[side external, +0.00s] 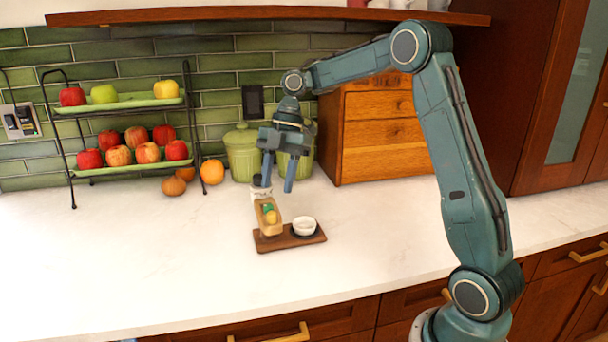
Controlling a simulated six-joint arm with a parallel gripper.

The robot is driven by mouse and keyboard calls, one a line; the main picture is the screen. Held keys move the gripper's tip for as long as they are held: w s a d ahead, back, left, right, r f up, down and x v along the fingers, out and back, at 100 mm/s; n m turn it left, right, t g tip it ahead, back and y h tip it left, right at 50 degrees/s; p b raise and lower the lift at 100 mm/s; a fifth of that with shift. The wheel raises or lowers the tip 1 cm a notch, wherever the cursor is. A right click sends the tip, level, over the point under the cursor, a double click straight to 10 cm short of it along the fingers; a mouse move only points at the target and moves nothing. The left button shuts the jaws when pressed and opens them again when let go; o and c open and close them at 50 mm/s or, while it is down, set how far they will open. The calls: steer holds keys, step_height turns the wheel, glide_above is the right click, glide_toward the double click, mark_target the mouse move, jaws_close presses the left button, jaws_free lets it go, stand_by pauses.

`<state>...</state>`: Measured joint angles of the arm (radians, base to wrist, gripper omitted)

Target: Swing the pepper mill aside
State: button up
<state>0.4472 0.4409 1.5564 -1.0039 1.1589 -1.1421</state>
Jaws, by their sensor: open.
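A small upright item with a dark top and a pale, patterned body (261,193) stands on the counter behind the tan container. It may be the pepper mill, but it is too small and too covered to be sure. My gripper (278,185) points down with its two blue fingers apart and nothing visible between them. Its left finger overlaps the upright item in this view; I cannot tell whether they touch.
A tan container (264,225) with green and yellow contents and a white bowl (304,226) are at a wooden board (276,244). Green canisters (241,153), an orange (212,172) and a fruit rack (128,103) stand behind. The front left counter is clear.

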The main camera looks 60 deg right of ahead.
steer(key=shift+d+r, duration=0.2)
steer(key=shift+r, duration=0.15)
steer(key=shift+a+r, duration=0.1)
steer(key=s+a+r+m+t+h, duration=0.2)
steer(key=s+a+r+m+t, duration=0.1)
steer(key=s+a+r+m, duration=0.55)
steer(key=s+d+f+m+t+h, duration=0.1)
steer(key=s+f+m, duration=0.4)
steer(key=s+m, duration=0.5)
steer(key=shift+s+f+t+h, duration=0.15)
steer(key=shift+s+t+h, duration=0.7)
steer(key=shift+s, duration=2.35)
